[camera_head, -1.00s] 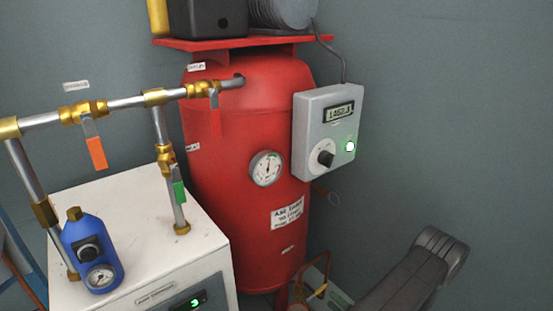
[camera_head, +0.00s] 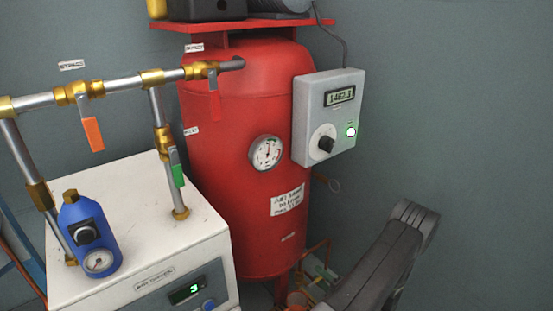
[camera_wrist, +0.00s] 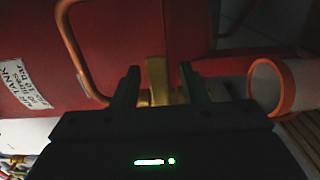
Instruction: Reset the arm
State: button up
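My arm (camera_head: 385,262) shows at the lower right of the head view, in front of the grey wall; its gripper cannot be made out there. In the wrist view my gripper (camera_wrist: 159,70) has its two dark fingers spread apart. A brass fitting (camera_wrist: 157,78) shows between the fingers, below the red tank (camera_wrist: 115,30). I cannot tell how near it is or whether the fingers touch it. The tank (camera_head: 225,130) stands upright in the head view, with a gauge (camera_head: 266,152) on its front.
A grey control box (camera_head: 330,115) with a black knob and lit green button is on the tank's right. The white air dryer (camera_head: 130,215), pipes with valves and a blue regulator (camera_head: 90,235) are at left. An orange-rimmed cup (camera_wrist: 270,85) and copper tube (camera_wrist: 70,45) lie near my gripper.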

jog(key=shift+w+a+r+n+p, duration=0.35)
jog(key=shift+w+a+r+n, duration=0.25)
jog(key=shift+n, duration=0.6)
